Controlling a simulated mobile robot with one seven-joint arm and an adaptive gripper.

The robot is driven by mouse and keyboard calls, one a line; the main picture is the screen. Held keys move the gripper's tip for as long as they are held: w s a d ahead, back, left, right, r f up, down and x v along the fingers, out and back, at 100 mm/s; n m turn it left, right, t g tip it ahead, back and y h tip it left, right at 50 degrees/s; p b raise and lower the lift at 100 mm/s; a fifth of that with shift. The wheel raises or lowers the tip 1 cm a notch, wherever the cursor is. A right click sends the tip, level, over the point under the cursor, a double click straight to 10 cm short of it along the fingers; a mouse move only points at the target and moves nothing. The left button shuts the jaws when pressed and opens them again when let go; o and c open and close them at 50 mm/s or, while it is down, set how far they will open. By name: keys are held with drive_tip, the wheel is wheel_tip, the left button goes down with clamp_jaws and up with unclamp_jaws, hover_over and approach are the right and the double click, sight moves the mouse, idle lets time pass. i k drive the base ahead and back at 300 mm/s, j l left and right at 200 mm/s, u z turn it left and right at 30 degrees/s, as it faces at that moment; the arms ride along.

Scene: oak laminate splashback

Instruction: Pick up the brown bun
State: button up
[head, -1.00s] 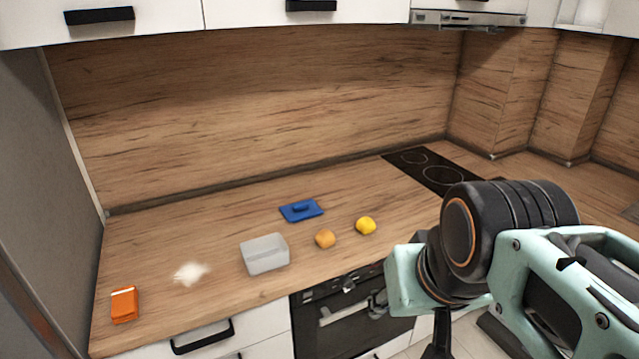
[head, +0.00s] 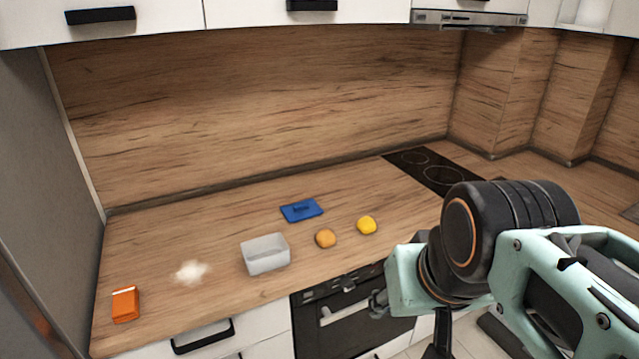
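The brown bun (head: 325,238) is a small round orange-brown piece on the wooden counter, between a translucent box and a yellow round item. My gripper (head: 379,303) shows only in part, in front of the oven and below the counter edge, to the right of the bun and apart from it. My arm hides much of it, and its fingers are too small and covered to read.
A translucent open box (head: 265,254) stands left of the bun. A yellow item (head: 366,225) is on its right, a blue lidded piece (head: 301,210) behind. An orange packet (head: 125,304) and a white patch (head: 191,272) are at left. A black hob (head: 436,170) is at back right.

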sight(325, 238)
drive_tip(key=i+l+u, duration=0.15)
drive_tip(key=l, duration=0.2)
drive_tip(key=i+l+u, duration=0.15)
drive_tip(key=l, duration=0.2)
drive_tip(key=i+l+u, duration=0.15)
drive_tip(key=l, duration=0.2)
drive_tip(key=i, duration=0.05)
